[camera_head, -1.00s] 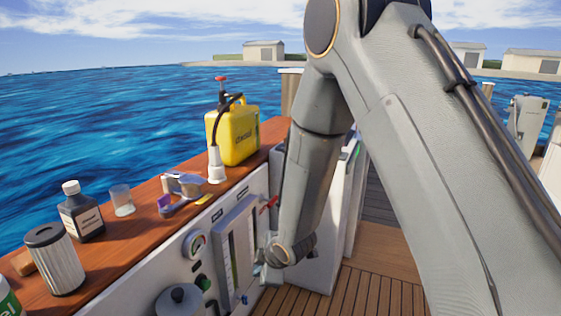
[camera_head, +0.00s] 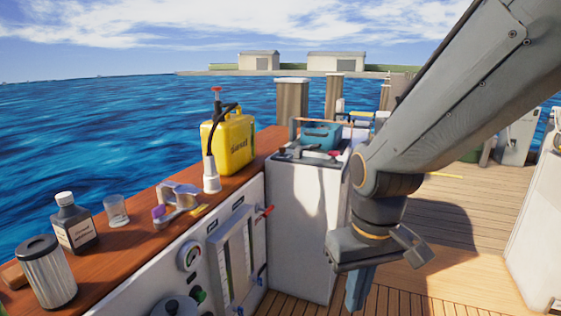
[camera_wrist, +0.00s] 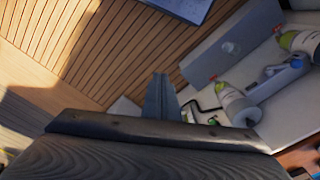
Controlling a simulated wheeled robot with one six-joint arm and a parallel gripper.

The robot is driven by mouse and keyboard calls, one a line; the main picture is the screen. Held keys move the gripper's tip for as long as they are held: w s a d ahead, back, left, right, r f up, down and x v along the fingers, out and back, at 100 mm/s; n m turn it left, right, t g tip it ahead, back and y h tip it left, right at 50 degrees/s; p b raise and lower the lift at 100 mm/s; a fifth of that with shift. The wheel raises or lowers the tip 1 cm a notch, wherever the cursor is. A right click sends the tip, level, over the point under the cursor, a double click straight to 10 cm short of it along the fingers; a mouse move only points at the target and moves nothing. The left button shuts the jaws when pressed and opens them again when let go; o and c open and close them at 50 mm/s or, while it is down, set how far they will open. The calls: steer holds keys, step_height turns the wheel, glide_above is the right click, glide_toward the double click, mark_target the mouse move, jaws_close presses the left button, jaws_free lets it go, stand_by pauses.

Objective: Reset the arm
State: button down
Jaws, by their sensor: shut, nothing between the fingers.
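My gripper (camera_head: 358,290) hangs at the end of my arm, right of the white cabinet in the head view, above the wooden deck (camera_head: 420,298). Its fingers point down and are closed together with nothing held. In the wrist view the shut fingers (camera_wrist: 160,97) show at the middle, with deck planks and a pale surface beyond them.
A white cabinet (camera_head: 300,228) carries a teal box (camera_head: 320,134). The wooden counter (camera_head: 125,255) holds a yellow diesel can (camera_head: 232,145), a dark bottle (camera_head: 75,225), a glass (camera_head: 116,212) and a filter (camera_head: 47,275). White bottles (camera_wrist: 238,107) lie in the wrist view. Open deck lies right.

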steer(key=s+d+r+m+p, duration=0.2)
steer(key=s+d+r+p, duration=0.2)
steer(key=p, duration=0.9)
step_height(320, 180, up, 4)
steer(key=shift+d+f+m+g, duration=0.1)
steer(key=shift+d+m+g, duration=0.3)
steer(key=shift+d, duration=0.55)
